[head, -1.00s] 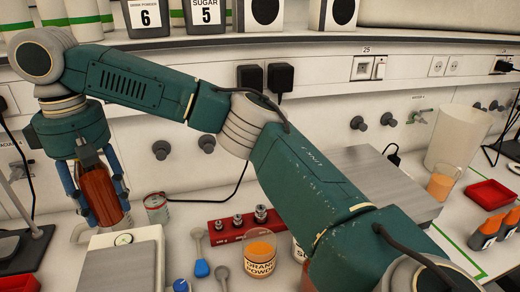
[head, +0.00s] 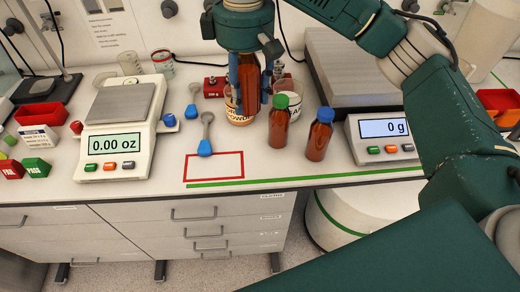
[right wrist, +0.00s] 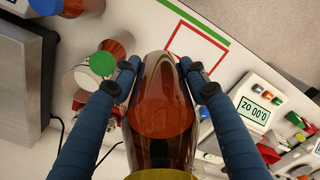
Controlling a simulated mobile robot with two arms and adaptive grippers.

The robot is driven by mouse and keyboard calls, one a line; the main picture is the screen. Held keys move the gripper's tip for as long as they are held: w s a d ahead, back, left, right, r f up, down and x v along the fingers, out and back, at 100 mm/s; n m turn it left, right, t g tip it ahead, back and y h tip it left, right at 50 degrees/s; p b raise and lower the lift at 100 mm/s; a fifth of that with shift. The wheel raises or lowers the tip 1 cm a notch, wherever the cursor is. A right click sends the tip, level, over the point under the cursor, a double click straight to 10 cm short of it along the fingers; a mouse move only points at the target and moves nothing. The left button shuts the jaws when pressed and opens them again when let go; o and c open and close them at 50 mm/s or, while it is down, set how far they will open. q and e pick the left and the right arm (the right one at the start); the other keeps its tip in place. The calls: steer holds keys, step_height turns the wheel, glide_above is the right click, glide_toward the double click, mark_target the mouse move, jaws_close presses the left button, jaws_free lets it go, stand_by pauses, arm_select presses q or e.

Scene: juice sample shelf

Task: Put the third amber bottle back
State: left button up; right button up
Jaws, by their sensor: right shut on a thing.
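My right gripper (head: 250,108) is shut on an amber bottle (head: 250,80) and holds it upright above the bench. In the right wrist view the bottle (right wrist: 162,100) sits between both fingers, with something yellow at its near end. A green-capped amber bottle (head: 280,127) and a blue-capped amber bottle (head: 319,139) stand on the bench, to the right of my gripper. My left gripper is not in view.
A scale reading 0.00 oz (head: 120,140) stands left, and another scale reading 0 g (head: 385,132) stands right. Blue scoops (head: 205,146) lie beside the gripper. A green line (head: 300,179) runs along the front edge.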

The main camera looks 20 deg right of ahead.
step_height(320, 180, down, 12)
steer(key=shift+f+p, duration=0.15)
steer(key=shift+p, duration=0.4)
steer(key=shift+w+f, duration=0.1)
steer(key=shift+f, duration=2.55)
steer(key=shift+f+p, duration=0.1)
steer(key=shift+p, duration=0.25)
steer(key=o, duration=1.5)
steer(key=shift+o, duration=0.2)
